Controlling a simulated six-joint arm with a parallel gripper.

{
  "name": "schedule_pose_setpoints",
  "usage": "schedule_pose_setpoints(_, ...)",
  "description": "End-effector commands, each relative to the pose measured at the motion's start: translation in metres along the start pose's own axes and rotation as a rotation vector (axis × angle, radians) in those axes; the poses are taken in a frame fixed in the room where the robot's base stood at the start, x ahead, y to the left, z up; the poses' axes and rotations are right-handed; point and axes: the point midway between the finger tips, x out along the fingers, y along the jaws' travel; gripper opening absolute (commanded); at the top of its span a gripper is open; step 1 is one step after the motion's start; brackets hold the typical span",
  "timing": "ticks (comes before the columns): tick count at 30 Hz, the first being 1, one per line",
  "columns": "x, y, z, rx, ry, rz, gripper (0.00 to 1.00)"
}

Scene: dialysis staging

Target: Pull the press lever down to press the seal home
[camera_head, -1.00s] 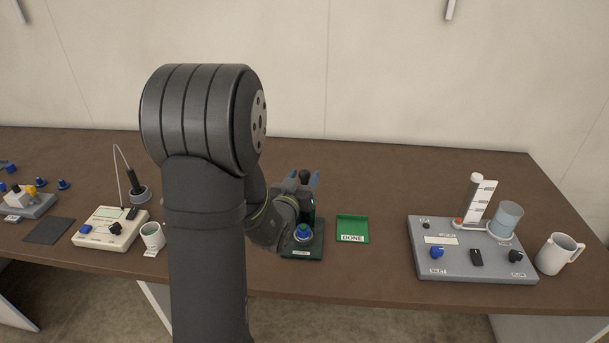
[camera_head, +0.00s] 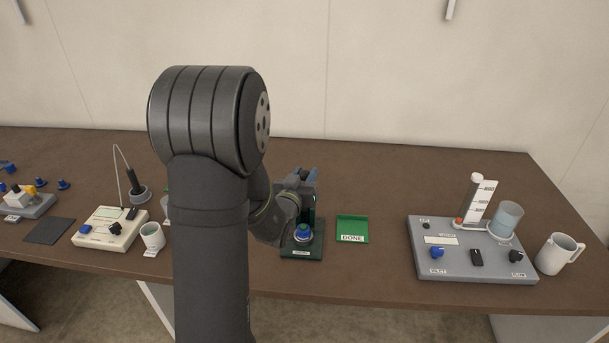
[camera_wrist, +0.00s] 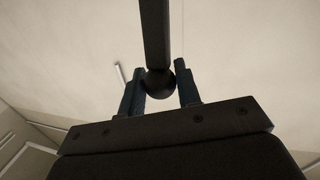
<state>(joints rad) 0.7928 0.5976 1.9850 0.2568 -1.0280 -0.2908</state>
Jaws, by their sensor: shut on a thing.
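The green press (camera_head: 316,247) stands on the table at the middle, left of the green DONE tray. A blue part with a pale ring (camera_head: 303,233) sits on its base. The press column is partly hidden behind my wrist. My gripper (camera_head: 305,175) is at the top of the press, its blue fingers close together. In the wrist view, the dark lever bar (camera_wrist: 155,35) ends in a round black knob (camera_wrist: 159,84). The knob lies between the two fingers of my gripper (camera_wrist: 161,88), which is shut on it. Whether a seal is under the press is not clear.
The green DONE tray (camera_head: 352,221) is empty, just right of the press. A grey panel (camera_head: 460,268) with knobs and a beaker (camera_head: 507,218), and a white mug (camera_head: 556,256), stand further right. A beige device (camera_head: 108,238) and white cup (camera_head: 152,236) stand left of my arm.

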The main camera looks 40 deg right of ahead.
Motion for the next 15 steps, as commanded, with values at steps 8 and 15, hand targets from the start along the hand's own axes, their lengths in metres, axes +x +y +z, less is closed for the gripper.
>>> schedule_pose_setpoints(8, -0.019, 0.004, 0.006, 0.000, -0.005, 0.000, 0.00)
schedule_pose_setpoints(15, -0.047, 0.008, 0.020, -0.001, -0.007, 0.000, 0.00)
